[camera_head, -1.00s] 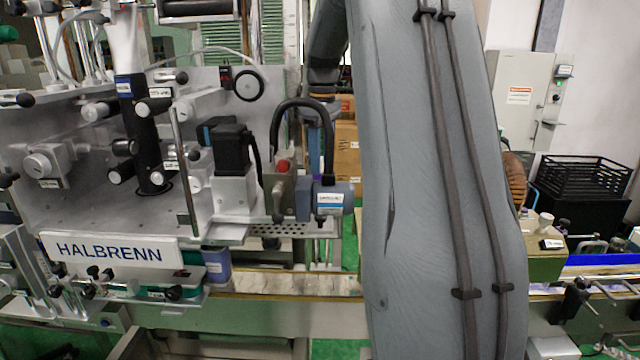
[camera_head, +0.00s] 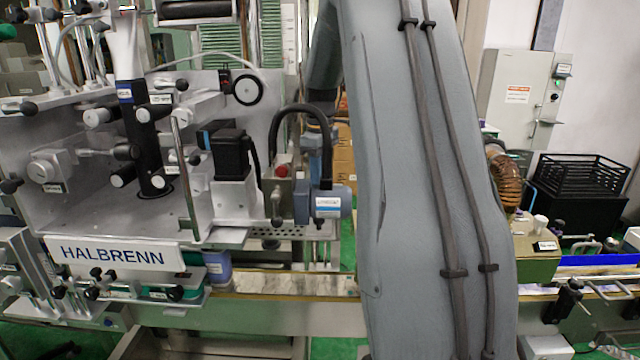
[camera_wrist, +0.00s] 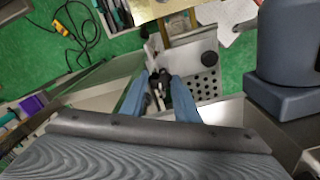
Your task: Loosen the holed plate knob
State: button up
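The holed plate (camera_head: 298,232) is a pale perforated strip under the motor unit in the head view. It also shows in the wrist view (camera_wrist: 203,86), with a round black knob (camera_wrist: 209,58) near its far edge. My gripper (camera_wrist: 160,77) has two blue fingers just left of the plate. They are apart, with a small dark knob-like part (camera_wrist: 159,88) between them. I cannot tell whether the fingers touch that part, or which knob belongs to the plate.
The motor unit (camera_head: 325,204) stands above the plate, with a looped black hose. The HALBRENN panel (camera_head: 115,254) and several black knobs are to the left. The conveyor (camera_head: 265,312) runs along the front. A large dark grey body (camera_wrist: 285,65) is close on the right in the wrist view.

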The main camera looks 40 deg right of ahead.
jog(key=shift+c, duration=0.5)
jog(key=shift+r+n, duration=0.1)
jog(key=shift+n, duration=0.3)
jog(key=n+p, duration=0.1)
jog(key=n, duration=0.2)
jog(key=shift+p, duration=0.35)
jog(key=n+p, duration=0.1)
jog(key=n, duration=0.4)
jog(key=shift+p, duration=0.3)
jog(key=shift+w+n, duration=0.1)
jog(key=shift+n, duration=0.2)
jog(key=o, duration=1)
jog(key=shift+o, duration=0.2)
